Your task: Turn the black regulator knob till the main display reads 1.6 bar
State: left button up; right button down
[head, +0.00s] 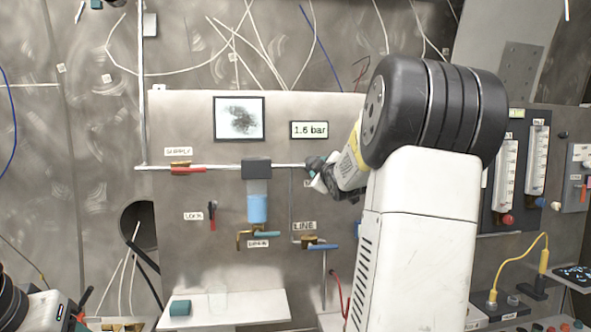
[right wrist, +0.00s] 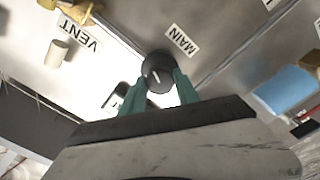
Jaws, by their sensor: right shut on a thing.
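The main display (head: 309,130) on the panel reads 1.6 bar in the head view. The black regulator knob (right wrist: 157,71) shows in the right wrist view below the MAIN label (right wrist: 181,39), with a pale line on its face. My right gripper (right wrist: 158,80) has its green fingers on either side of the knob and is shut on it. In the head view my right arm hides most of the knob area. My left gripper (head: 80,306) is at the lower left edge of the head view, far from the knob; its jaws are too unclear to judge.
Left of my right gripper are the SUPPLY valve with red handle (head: 188,169), a blue-filled bowl (head: 257,202) and the LINE valve (head: 318,244). A pale shelf (head: 240,306) carries a green block (head: 180,308). Flow gauges (head: 507,168) stand right of my arm.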

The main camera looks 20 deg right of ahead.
jog(key=shift+n, duration=0.4)
jog(key=c, duration=0.9)
grip_release()
jog(key=v, duration=0.8)
jog(key=shift+w, duration=0.1)
